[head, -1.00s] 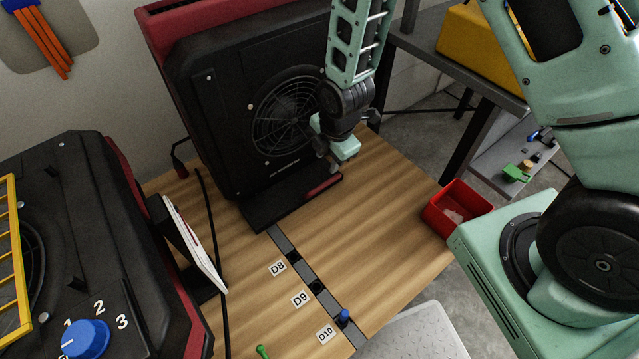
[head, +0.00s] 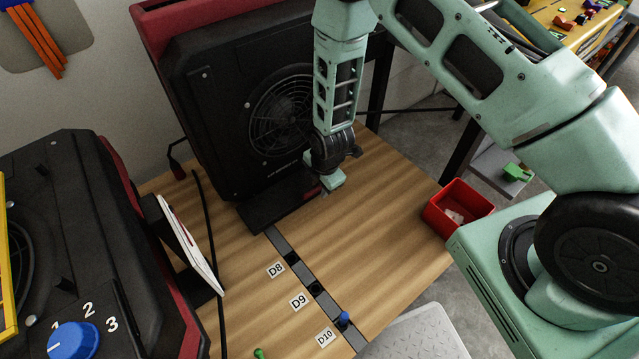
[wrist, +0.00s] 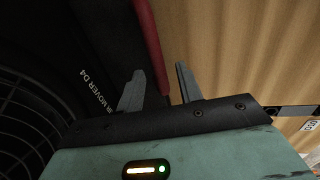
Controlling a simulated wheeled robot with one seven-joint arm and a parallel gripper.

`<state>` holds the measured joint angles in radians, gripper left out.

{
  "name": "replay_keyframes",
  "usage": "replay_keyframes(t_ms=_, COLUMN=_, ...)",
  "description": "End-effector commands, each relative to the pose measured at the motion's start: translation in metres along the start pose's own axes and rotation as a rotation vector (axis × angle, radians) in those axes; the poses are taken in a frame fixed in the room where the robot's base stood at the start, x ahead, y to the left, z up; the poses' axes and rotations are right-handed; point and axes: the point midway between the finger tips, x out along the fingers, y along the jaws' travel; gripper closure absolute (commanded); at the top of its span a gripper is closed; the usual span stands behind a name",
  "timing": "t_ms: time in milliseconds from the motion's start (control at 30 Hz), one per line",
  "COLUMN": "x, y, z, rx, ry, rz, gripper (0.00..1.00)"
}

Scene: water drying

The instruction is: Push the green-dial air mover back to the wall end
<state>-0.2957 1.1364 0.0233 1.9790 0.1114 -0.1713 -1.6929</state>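A large black air mover (head: 215,110) with a red top edge and a round fan grille stands at the back of the wooden table. No green dial shows on it in either view. Its flat foot (head: 265,212) has a red strip at the right end and meets the grey slotted rail. My gripper (head: 326,180) is low at the right end of this foot, partly hiding the red strip. In the wrist view the gripper's fingers (wrist: 160,78) are apart, with the red strip (wrist: 151,45) showing between them. I cannot tell whether they touch it.
The rail (head: 317,290) has labels D8, D9 and D10, with a blue peg (head: 343,319) near D10. A second mover with a blue dial (head: 73,340) stands at left, beside a tilted white panel (head: 190,243). A red bin (head: 460,208) is at right. The right tabletop is clear.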

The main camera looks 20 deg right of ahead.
Motion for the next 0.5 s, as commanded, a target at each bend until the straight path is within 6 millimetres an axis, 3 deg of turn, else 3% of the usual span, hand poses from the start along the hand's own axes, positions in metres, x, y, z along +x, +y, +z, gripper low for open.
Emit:
replay_keyframes(t_ms=100, x=-0.0002, y=0.0000, z=0.0001, rx=0.000, ry=0.000, rz=0.000, gripper=0.64)
replay_keyframes(t_ms=233, x=-0.0003, y=0.0000, z=0.0001, rx=0.000, ry=0.000, rz=0.000, gripper=0.97)
replay_keyframes(t_ms=267, x=-0.0003, y=0.0000, z=0.0001, rx=0.000, ry=0.000, rz=0.000, gripper=1.00)
replay_keyframes(t_ms=500, x=-0.0024, y=-0.0063, z=0.0003, rx=-0.003, ry=-0.001, rz=-0.002, gripper=1.00)
